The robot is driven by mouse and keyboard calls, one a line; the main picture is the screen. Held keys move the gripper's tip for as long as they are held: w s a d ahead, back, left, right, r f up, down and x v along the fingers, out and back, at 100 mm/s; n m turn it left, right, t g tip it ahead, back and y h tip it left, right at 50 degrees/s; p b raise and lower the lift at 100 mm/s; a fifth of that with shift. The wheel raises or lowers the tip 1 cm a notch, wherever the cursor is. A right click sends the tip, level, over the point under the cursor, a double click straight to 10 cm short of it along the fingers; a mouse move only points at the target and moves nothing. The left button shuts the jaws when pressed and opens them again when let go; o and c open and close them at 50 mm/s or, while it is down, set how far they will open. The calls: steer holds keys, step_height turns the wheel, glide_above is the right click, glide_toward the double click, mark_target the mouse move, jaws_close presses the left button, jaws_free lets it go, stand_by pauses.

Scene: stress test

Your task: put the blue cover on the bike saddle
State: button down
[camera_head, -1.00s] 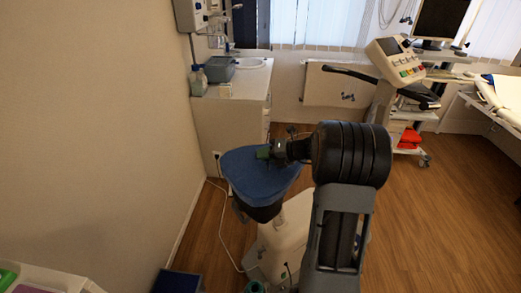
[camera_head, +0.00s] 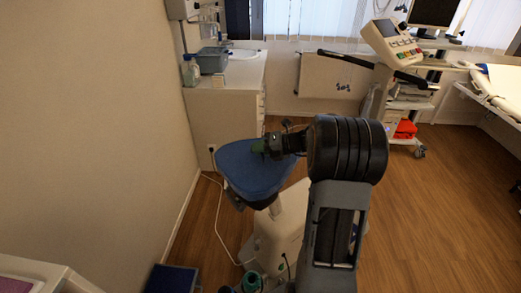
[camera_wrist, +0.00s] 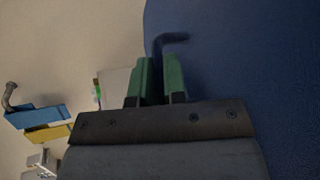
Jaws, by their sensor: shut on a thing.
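The blue cover (camera_head: 245,176) lies over the top of the bike saddle (camera_head: 264,203), on the exercise bike left of my arm. Only a dark strip of the saddle shows below the cover's near edge. My gripper (camera_head: 260,147), with green fingers, is at the cover's far right part. In the wrist view the cover (camera_wrist: 240,50) fills the right side, and my gripper (camera_wrist: 160,75) is shut on a narrow raised fold or tab of it. Whether the cover's rim is fully around the saddle cannot be told.
A white cabinet (camera_head: 225,110) with a sink and a blue-grey basin (camera_head: 212,61) stands behind the bike. The wall is close on the left. A blue box (camera_head: 173,279) is on the floor at front left. Wooden floor (camera_head: 440,220) is open at right.

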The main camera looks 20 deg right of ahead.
mark_target(260, 158)
steer(key=shift+f+b, duration=1.15)
steer(key=shift+f, duration=0.95)
steer(key=c, duration=1.1)
jaws_free()
steer(key=v, duration=1.4)
steer(key=shift+a, duration=0.25)
